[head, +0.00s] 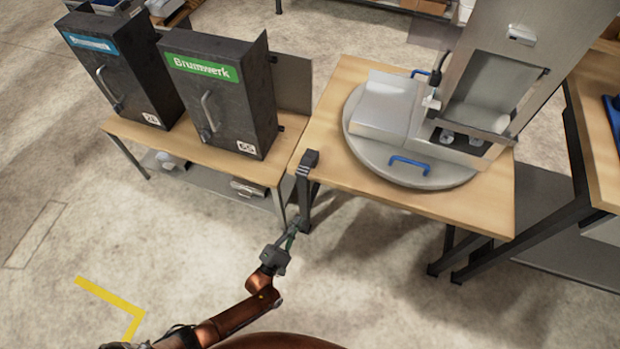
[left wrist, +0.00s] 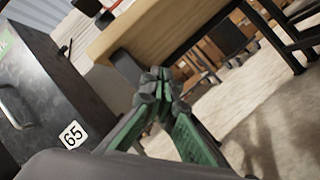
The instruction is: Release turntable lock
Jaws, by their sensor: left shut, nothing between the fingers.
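The round grey turntable (head: 440,182) lies on a wooden table (head: 335,115), with blue handles (head: 410,164) at its rim. A dark grey block (head: 309,160) sits at the table's left front corner, above the table leg; I cannot tell whether it is the lock. My left gripper (head: 296,224) is shut and empty, in front of and below that corner. In the left wrist view its green-padded fingers (left wrist: 153,88) meet at the tips, near a dark part (left wrist: 125,66) under the wooden table edge (left wrist: 150,30). My right gripper is not in view.
A grey machine (head: 490,80) stands on the turntable. Two dark dispenser cabinets, one with a blue label (head: 125,65) and one with a green label (head: 222,90), stand on a lower bench (head: 262,172) at left. Another table (head: 595,120) stands at right. The front floor is clear.

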